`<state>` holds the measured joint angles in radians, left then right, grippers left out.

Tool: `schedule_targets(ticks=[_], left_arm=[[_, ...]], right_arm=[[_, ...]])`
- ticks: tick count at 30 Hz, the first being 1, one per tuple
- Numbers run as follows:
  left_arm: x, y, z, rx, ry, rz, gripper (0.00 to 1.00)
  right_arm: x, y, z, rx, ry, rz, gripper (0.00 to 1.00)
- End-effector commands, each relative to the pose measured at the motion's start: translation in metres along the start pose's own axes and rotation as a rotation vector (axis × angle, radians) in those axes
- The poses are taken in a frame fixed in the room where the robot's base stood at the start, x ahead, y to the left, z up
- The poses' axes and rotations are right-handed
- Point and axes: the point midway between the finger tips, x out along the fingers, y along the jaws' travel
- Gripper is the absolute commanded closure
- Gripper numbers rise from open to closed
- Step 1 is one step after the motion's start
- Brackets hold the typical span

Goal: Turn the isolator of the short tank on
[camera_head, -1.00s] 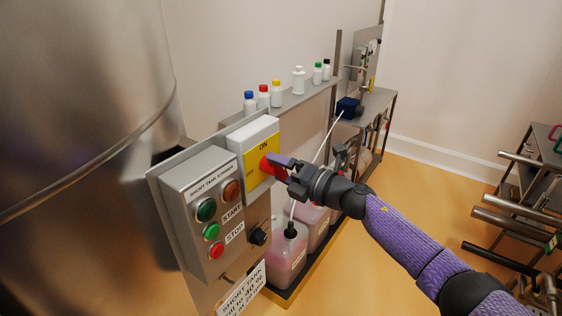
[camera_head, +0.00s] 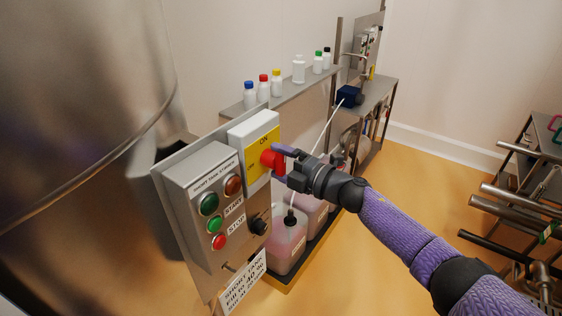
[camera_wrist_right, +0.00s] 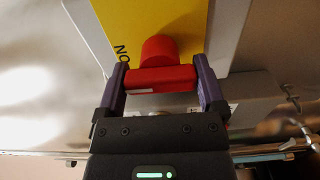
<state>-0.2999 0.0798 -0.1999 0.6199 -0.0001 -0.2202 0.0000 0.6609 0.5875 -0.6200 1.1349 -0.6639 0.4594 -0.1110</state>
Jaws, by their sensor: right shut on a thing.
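The isolator is a white box with a yellow face plate (camera_head: 258,146) at the top of the grey short tank panel. ON is printed at its top and OFF at its left. Its red knob (camera_head: 268,158) sticks out from the yellow face. My right gripper (camera_head: 280,160) is at the knob. In the right wrist view, its two purple fingers stand on either side of the knob's red bar (camera_wrist_right: 160,80) and are shut on it. The bar lies crosswise between the fingers there. I cannot tell exactly which mark the knob points at. My left gripper is not in view.
The short tank panel (camera_head: 182,170) has green, red and orange buttons or lamps and a black knob (camera_head: 259,224). A large steel tank (camera_head: 70,100) stands at left. Bottles line a shelf (camera_head: 290,100) behind. Pink-filled containers (camera_head: 287,247) stand below my arm.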

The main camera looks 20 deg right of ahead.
Motion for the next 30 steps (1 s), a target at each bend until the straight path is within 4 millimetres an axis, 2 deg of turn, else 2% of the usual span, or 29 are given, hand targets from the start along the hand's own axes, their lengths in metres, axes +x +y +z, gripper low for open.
schedule_targets(ticks=[8, 9, 10, 17, 20, 30], left_arm=[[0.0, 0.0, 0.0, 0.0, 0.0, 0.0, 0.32], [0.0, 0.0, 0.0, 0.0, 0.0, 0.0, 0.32], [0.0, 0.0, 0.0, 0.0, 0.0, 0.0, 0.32], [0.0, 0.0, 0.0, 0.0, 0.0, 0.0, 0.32], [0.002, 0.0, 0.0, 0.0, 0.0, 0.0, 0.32], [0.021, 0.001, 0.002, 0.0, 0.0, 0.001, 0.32]], right_arm=[[0.0, -0.002, 0.0, 0.005, 0.0, -0.003, 0.71], [0.0, -0.002, 0.0, 0.004, 0.0, -0.003, 0.03], [0.0, -0.002, 0.0, 0.004, 0.0, -0.002, 0.0], [-0.001, -0.001, 0.0, 0.002, 0.0, -0.001, 0.0], [-0.011, -0.002, 0.001, 0.001, -0.001, -0.001, 0.0], [-0.081, -0.006, 0.0, 0.002, 0.001, -0.006, 0.0]])
